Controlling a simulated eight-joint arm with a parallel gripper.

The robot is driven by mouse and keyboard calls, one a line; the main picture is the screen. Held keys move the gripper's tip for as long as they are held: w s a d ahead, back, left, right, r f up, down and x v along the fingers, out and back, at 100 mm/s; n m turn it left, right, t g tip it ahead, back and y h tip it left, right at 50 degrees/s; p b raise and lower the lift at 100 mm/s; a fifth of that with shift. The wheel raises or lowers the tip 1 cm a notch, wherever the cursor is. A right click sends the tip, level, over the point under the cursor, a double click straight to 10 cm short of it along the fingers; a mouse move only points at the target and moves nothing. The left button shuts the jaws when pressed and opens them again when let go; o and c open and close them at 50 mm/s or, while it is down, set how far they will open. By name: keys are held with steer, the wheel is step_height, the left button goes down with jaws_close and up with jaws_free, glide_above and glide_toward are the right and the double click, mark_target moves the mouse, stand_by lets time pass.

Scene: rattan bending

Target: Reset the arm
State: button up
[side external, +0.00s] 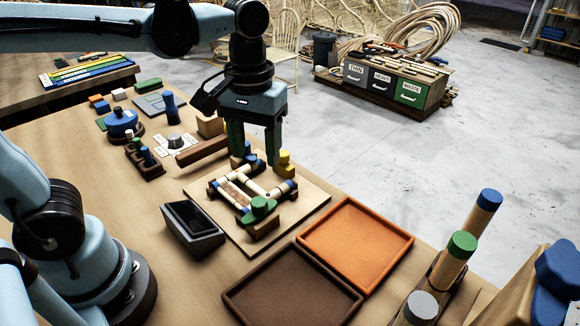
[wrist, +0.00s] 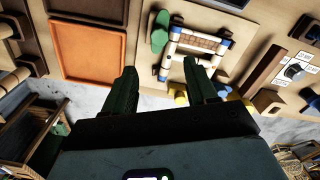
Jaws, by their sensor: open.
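My gripper (side external: 255,158) hangs pointing down over the far side of the work board. Its two green fingers are apart, with nothing seen between them; the fingertips also show in the wrist view (wrist: 158,68). A small rattan frame (side external: 238,196) of pale rods with blue ends lies on the light wooden board (side external: 300,218), held among blocks. It also shows in the wrist view (wrist: 197,41), ahead of the fingers. A green clamp-like piece (side external: 259,207) sits at its near edge. Yellow blocks (side external: 285,165) stand just right of the fingers. The exact fingertip height is unclear.
An orange tray (side external: 356,245) and a brown tray (side external: 292,292) lie empty at the near right. A dark open box (side external: 192,228) stands left of the board. Upright capped rods (side external: 455,258) stand at the right. A brown bar (side external: 203,150) lies behind the board.

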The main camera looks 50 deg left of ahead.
steer(key=shift+r, duration=0.3)
steer(key=a+f+m+t, duration=0.4)
steer(key=a+t, duration=0.1)
steer(key=t, duration=0.2)
steer(key=shift+s+a+f+m, duration=0.15)
steer(key=shift+s+a+m, duration=0.1)
steer(key=shift+s+m, duration=0.05)
stand_by(0.4)
